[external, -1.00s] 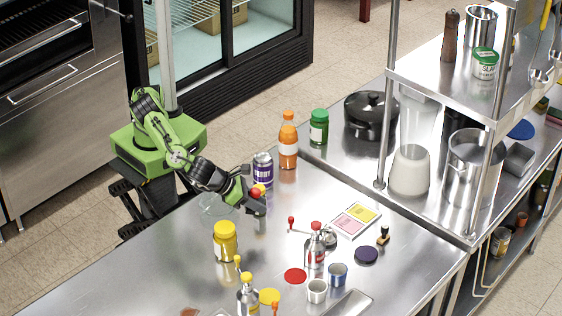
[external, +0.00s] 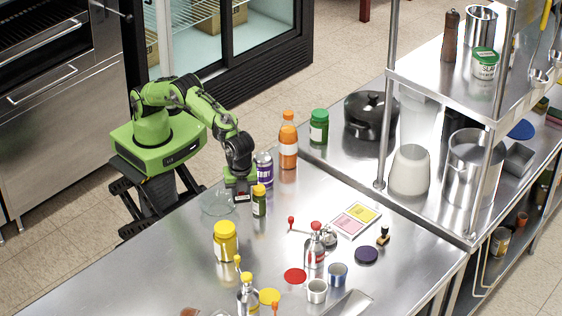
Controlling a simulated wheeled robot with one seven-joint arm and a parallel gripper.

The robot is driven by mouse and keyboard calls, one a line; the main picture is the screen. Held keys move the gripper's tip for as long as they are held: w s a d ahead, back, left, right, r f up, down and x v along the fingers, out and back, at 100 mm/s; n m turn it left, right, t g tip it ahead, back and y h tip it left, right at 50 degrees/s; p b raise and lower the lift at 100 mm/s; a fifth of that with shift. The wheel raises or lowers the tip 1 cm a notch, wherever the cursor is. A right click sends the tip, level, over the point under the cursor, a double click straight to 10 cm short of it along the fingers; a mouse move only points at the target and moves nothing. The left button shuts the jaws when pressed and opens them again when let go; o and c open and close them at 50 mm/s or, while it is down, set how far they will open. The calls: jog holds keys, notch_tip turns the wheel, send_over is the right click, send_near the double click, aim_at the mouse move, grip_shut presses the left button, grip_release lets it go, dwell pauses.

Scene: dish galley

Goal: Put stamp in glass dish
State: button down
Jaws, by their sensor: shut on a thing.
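A clear round glass dish (external: 213,205) sits on the steel counter near its edge by my base. My gripper (external: 241,192) points down at the dish's right side, low over the counter. It is shut on a small dark thing with a pale and red mark (external: 242,198); it is mostly hidden by the fingers, and I cannot tell for sure whether it is a stamp. A small stamp with a wooden handle and dark base (external: 383,235) stands at the counter's right, apart from my gripper.
A green bottle with yellow cap (external: 259,203) stands just right of my gripper. A yellow jar (external: 225,241) stands in front of the dish. The counter's left part is clear.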

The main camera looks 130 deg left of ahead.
aim_at(227, 208)
jog(key=s+n+t+y, duration=0.2)
jog(key=s+n+t, duration=0.2)
jog(key=s+n, duration=0.85)
jog(key=w+f+n+b, duration=0.1)
jog(key=f, duration=0.1)
jog(key=w+f+n+b, duration=0.1)
jog(key=f+b, duration=0.1)
jog(key=f, duration=0.1)
jog(key=w+f+n+b, duration=0.1)
jog(key=w+f+b, duration=0.1)
jog(key=shift+d+f+n, duration=0.25)
jog(key=shift+d+n, duration=0.1)
jog(key=shift+d, duration=0.05)
jog(key=c, duration=0.8)
grip_release()
jog(key=shift+r, duration=0.15)
